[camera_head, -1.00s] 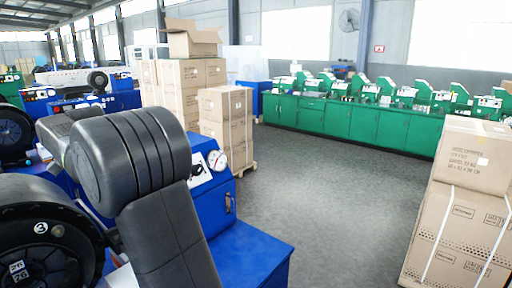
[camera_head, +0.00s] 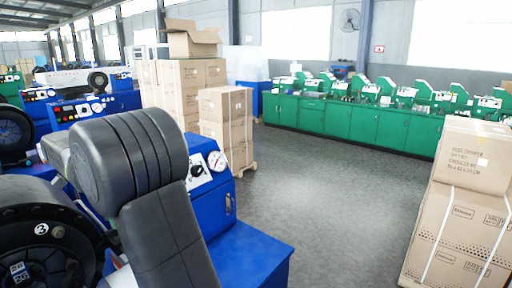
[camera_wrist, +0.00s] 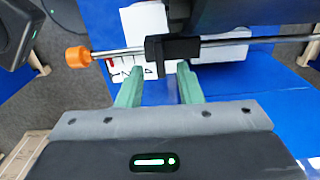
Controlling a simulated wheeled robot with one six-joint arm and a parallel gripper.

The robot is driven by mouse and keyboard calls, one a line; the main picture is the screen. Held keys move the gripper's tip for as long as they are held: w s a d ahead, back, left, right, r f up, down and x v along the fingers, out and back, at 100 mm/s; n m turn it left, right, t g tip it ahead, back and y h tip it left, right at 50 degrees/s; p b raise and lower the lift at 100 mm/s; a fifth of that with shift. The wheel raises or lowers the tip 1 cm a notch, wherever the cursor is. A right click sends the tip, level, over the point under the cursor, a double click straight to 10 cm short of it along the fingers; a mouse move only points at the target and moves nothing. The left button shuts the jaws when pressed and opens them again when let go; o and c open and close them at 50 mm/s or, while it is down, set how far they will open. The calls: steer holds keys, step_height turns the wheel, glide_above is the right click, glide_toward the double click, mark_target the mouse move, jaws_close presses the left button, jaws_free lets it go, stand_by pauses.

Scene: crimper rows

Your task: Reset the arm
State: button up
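My gripper (camera_wrist: 159,70) shows in the wrist view with its two green fingers apart and nothing between them. Beyond the fingertips are a metal rod (camera_wrist: 120,51) with an orange knob (camera_wrist: 77,57) at its left end and a black block (camera_wrist: 180,48) on it. A white panel or label (camera_wrist: 145,22) with dark markings lies behind the rod, over a blue surface (camera_wrist: 255,85). I cannot tell whether the fingertips touch any of these. My dark grey arm fills the left foreground of the head view; the gripper is hidden there.
A blue machine (camera_head: 250,255) with a gauge stands close beside my arm. Stacked cartons stand behind it (camera_head: 225,105) and at right (camera_head: 455,235). Green cabinets (camera_head: 350,122) line the back. The grey floor (camera_head: 320,190) between is clear.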

step_height(320, 180, down, 4)
steer(key=shift+r, duration=0.2)
steer(key=shift+n, duration=0.5)
steer(key=n, duration=0.4)
steer(key=shift+n, duration=0.4)
steer(key=n+b, duration=0.1)
steer(key=n, duration=0.3)
steer(key=shift+r+n+b, duration=0.1)
steer(key=shift+n+b, duration=0.25)
steer(key=shift+n, duration=0.05)
steer(key=shift+d+r, duration=0.1)
